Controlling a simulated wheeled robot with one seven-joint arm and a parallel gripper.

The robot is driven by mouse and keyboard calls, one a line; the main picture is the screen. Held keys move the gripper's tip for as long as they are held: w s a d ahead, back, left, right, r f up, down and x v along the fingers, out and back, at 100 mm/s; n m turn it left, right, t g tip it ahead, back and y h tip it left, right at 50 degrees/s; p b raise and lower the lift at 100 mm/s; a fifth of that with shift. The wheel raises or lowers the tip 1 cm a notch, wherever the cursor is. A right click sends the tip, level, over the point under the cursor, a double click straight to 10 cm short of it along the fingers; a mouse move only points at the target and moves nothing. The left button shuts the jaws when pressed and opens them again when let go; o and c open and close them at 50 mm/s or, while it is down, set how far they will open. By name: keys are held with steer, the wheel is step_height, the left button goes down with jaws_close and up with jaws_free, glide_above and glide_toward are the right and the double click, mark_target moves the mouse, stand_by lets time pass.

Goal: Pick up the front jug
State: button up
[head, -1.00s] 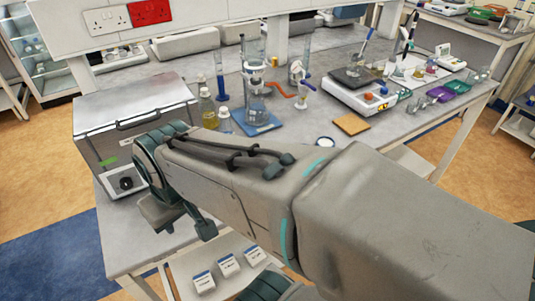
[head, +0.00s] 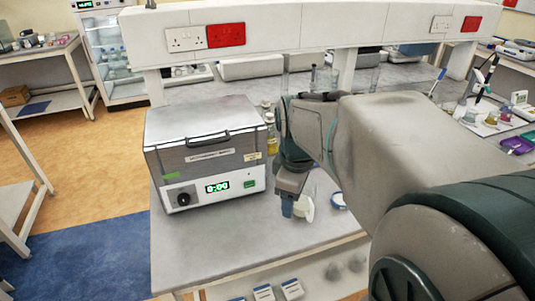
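No jug can be made out clearly; my arm covers much of the bench. My gripper (head: 288,207) points down over the bench to the right of the water bath, seen from the side. Its fingers overlap in this view, so their opening is hidden. A small pale rounded thing (head: 304,209) shows right beside the fingertips, partly hidden by them. I cannot tell what it is or whether the gripper touches it.
The water bath (head: 207,160), lid shut, stands left on the bench (head: 215,245). A shelf with sockets (head: 280,30) crosses above. The bench's front strip is clear.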

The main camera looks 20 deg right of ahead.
mark_target(310, 200)
steer(key=w+d+f+n+g, duration=0.1)
steer(key=w+d+f+n, duration=0.1)
steer(key=w+d+n, duration=0.6)
steer(key=shift+n+y, duration=0.4)
steer(key=shift+n, duration=0.2)
steer(key=f, duration=0.3)
steer(key=s+f, duration=0.1)
steer(key=f, duration=0.4)
steer(key=shift+s+a+f+b, duration=0.25)
steer(key=shift+a+f+b, duration=0.05)
steer(key=shift+f, duration=0.05)
steer(key=shift+s+f, duration=0.15)
steer(key=shift+f, duration=1.2)
steer(key=shift+s+f, duration=0.1)
steer(key=shift+f, duration=1.25)
steer(key=c, duration=1.3)
steer(key=shift+r, duration=0.2)
